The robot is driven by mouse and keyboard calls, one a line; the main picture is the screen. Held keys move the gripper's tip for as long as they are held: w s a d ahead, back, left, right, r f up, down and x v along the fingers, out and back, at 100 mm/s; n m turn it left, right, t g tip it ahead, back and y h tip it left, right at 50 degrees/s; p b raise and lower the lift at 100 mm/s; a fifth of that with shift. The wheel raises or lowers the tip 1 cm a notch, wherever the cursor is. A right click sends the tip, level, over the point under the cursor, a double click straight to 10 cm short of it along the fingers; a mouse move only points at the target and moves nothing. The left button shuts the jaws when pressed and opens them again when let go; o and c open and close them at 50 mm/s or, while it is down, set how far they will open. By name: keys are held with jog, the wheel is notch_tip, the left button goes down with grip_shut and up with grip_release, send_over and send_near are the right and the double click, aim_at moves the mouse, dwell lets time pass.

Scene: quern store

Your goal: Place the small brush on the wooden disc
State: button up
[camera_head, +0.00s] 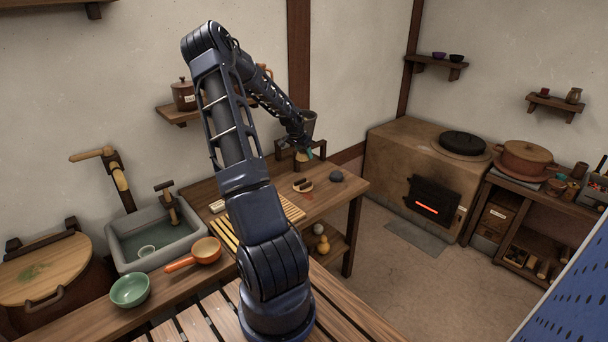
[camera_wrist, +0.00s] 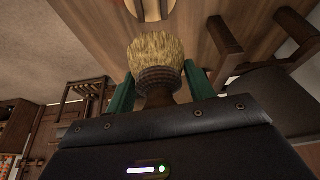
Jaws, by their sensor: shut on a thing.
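The small brush (camera_wrist: 157,62) has pale straw bristles, a dark bound collar and a brown handle. In the wrist view its handle sits between the two green fingers of my gripper (camera_wrist: 153,92), which is shut on it, bristles pointing away from the palm. In the head view my gripper (camera_head: 308,154) is above the far part of the wooden table, and the brush is too small to make out clearly. The wooden disc (camera_head: 305,189) lies on the table below the gripper, with dark brown pieces on it. Part of the disc (camera_wrist: 172,13) shows at the wrist view's top edge, apart from the brush.
A dark round stone (camera_head: 337,176) lies right of the disc. A wooden stand (camera_head: 283,162) is behind it, and a slatted rack (camera_head: 292,208) is to its left. A stone sink (camera_head: 150,240) and an orange pan (camera_head: 206,250) are farther left.

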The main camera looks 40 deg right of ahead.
notch_tip(320, 180, down, 11)
jog(key=shift+f, duration=0.1)
dwell(0.5)
jog(key=shift+f, duration=0.6)
jog(key=o, duration=1)
